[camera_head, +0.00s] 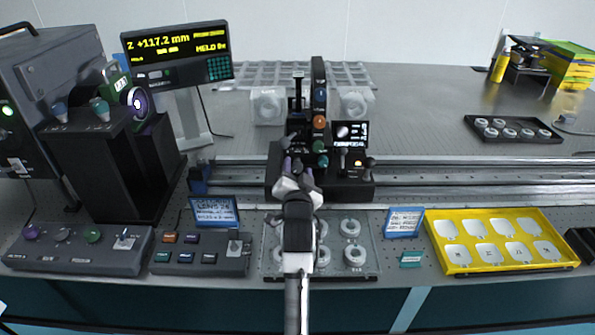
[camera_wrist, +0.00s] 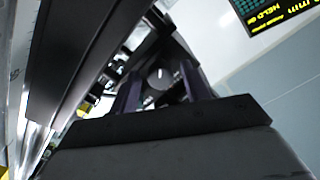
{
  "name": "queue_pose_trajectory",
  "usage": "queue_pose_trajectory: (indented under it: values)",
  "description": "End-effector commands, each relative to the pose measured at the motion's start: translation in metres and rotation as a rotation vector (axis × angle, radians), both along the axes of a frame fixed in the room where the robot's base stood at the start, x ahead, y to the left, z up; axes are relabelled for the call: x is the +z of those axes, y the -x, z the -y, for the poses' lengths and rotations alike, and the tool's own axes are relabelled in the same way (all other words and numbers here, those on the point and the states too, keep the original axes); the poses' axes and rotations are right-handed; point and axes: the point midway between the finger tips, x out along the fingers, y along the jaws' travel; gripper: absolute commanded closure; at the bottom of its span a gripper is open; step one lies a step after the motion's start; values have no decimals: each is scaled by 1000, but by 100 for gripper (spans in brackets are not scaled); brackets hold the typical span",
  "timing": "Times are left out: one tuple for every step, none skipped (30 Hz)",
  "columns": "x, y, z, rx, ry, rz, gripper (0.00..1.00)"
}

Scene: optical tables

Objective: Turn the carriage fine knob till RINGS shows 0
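The black carriage (camera_head: 345,188) sits on the rails at the middle of the table. Its post bears an orange knob (camera_head: 319,121) and a green knob (camera_head: 323,160). My gripper (camera_head: 297,172) is at the carriage's front left. In the wrist view, its two dark purple fingers (camera_wrist: 160,88) stand apart, with a round grey knob (camera_wrist: 160,77) showing between or just beyond them; contact cannot be told. I cannot tell which knob is marked fine. The large display (camera_head: 178,53) reads Z +117.2 mm; its smaller lines, including any RINGS value, are not clearly legible.
A small screen (camera_head: 350,134) on the carriage shows a pale round spot. A clear tray of ring parts (camera_head: 370,262) lies under my arm, with a yellow tray (camera_head: 437,240) to the right. A tall black block (camera_head: 100,170) and control boxes (camera_head: 200,253) stand left.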

Motion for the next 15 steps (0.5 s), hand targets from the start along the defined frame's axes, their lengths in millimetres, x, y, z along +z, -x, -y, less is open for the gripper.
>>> queue_pose_trajectory:
  values:
    - [0,0,0,0,0,0,51]
    - [0,0,0,0,0,0,51]
    - [0,0,0,0,0,0,51]
    - [0,0,0,0,0,0,51]
    - [0,0,0,0,0,0,51]
    - [0,0,0,0,0,0,51]
    - [0,0,0,0,0,0,51]
    - [0,1,0,0,-1,0,51]
    - [0,2,0,0,-1,0,51]
    - [-1,3,0,0,0,0,51]
    - [-1,5,0,0,0,0,51]
    - [-1,9,0,0,0,1,51]
    - [-1,13,0,0,0,1,51]
    - [-2,18,0,0,0,1,51]
    - [-3,25,0,1,0,1,51]
